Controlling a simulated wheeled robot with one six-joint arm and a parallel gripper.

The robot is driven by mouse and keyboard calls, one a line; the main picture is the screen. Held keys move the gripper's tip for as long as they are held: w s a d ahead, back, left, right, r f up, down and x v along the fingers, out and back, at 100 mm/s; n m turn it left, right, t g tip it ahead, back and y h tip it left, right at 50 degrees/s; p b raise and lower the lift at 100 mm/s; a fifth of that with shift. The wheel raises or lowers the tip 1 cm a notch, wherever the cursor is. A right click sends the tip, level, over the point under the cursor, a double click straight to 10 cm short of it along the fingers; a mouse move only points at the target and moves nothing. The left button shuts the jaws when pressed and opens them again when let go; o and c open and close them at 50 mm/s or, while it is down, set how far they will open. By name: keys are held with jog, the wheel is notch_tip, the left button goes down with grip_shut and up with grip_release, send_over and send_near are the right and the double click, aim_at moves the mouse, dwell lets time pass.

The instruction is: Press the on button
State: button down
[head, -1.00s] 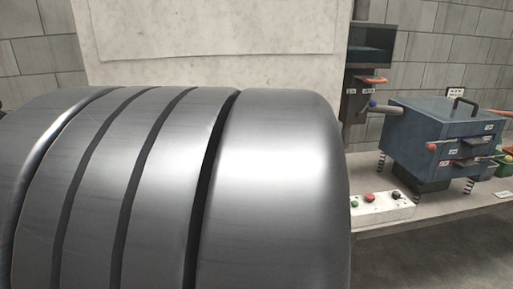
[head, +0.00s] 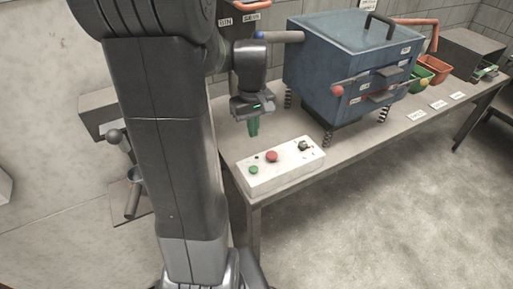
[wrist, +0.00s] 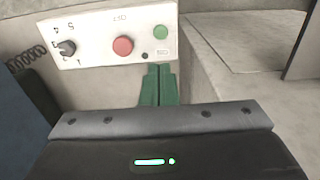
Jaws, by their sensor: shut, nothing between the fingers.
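A white control box (head: 284,172) sits at the near left corner of the table. It has a green button (head: 254,170), a red button (head: 271,156) and a black knob (head: 303,146). In the wrist view the green button (wrist: 161,32) is at the right, beside the red button (wrist: 123,46), with the numbered knob (wrist: 67,47) at the left. My gripper (head: 253,130) points down behind the box in the head view, apart from it. Its green fingers (wrist: 158,86) are shut and empty, just below the green button in the wrist view.
A blue machine (head: 345,65) on springs stands right of the box, with a rod (head: 280,36) reaching towards my wrist. Green and orange bins (head: 432,68) stand farther along the table (head: 400,122). The floor at the right is clear.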

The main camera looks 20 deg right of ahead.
aim_at(253, 169)
jog(key=shift+s+a, duration=0.1)
jog(key=shift+s, duration=0.05)
notch_tip(253, 169, down, 14)
dwell(0.7)
jog(key=shift+f+b, duration=0.75)
jog(key=shift+f, duration=0.05)
jog(key=shift+s+a+f, duration=0.15)
jog(key=shift+s+f, duration=0.1)
jog(key=shift+f, duration=0.1)
jog(key=shift+b, duration=0.3)
notch_tip(253, 169, up, 15)
jog(key=p, duration=0.3)
jog(key=shift+w+d, duration=0.2)
jog(key=shift+w, duration=0.05)
